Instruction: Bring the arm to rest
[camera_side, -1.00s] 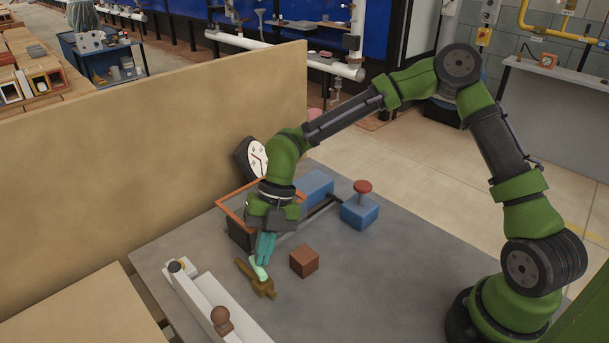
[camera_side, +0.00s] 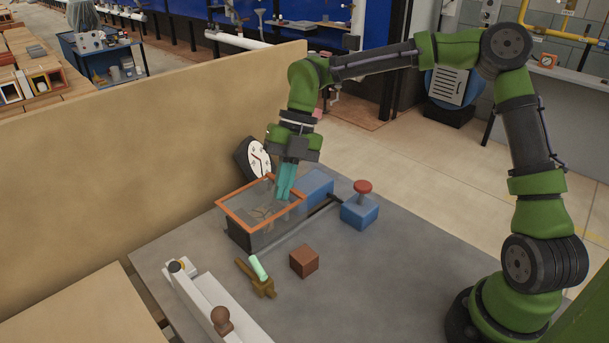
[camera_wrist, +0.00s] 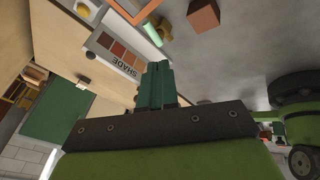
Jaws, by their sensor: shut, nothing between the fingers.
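My gripper (camera_side: 285,196) hangs above the back right part of the orange-rimmed box, fingers pointing down and closed together with nothing between them. In the wrist view its teal fingers (camera_wrist: 157,82) are side by side. The mint-green cylinder (camera_side: 259,267) lies tilted on a brown wooden holder (camera_side: 266,289), apart from my gripper; it also shows in the wrist view (camera_wrist: 152,35). A red-brown cube (camera_side: 304,261) sits on the grey table to their right.
The orange-rimmed box (camera_side: 232,209) with a clear top is under my gripper. A blue block with a red button (camera_side: 360,213) stands to its right, a clock (camera_side: 259,158) behind. The front right tabletop (camera_side: 395,270) is clear.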

